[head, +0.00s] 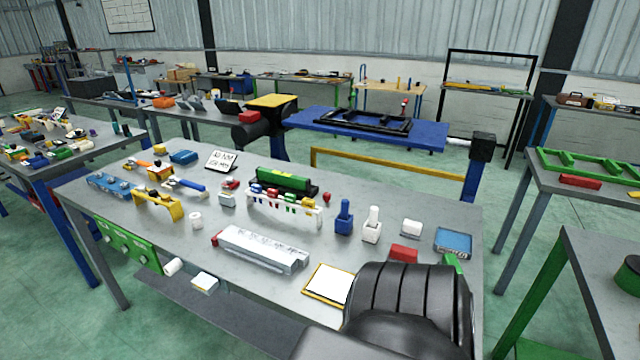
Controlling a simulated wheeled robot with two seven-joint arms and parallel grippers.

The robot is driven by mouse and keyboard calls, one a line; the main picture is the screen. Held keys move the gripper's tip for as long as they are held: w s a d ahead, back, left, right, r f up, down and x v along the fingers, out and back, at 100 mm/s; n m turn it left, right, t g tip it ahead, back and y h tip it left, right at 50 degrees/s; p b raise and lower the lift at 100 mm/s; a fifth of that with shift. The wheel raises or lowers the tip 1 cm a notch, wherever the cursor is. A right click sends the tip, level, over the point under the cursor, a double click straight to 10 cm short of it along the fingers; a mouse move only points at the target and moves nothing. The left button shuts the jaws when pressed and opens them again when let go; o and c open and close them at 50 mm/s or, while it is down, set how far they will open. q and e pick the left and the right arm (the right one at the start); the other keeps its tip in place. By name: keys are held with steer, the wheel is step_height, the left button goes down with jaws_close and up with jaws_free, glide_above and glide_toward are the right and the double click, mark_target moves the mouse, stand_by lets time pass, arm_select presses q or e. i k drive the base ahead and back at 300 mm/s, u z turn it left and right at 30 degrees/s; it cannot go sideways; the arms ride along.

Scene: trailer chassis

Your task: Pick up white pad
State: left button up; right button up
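A flat white pad (330,284) with a yellow edge lies near the front edge of the grey workbench, right of centre. Its right side is close to a large black ribbed form, which may cover part of it. A small white block (411,228) sits farther back on the same bench, to the right. I cannot tell which of these two the task names. Neither of my grippers shows in the head view.
The grey workbench (130,215) also carries a silver block (262,249), a red block (404,254), a blue box (453,241) and a white rack (285,207). The black ribbed form (410,310) blocks the front right.

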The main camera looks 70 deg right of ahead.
mark_target(410, 229)
steer(key=u, duration=0.5)
steer(key=k, duration=1.05)
steer(key=z, duration=1.5)
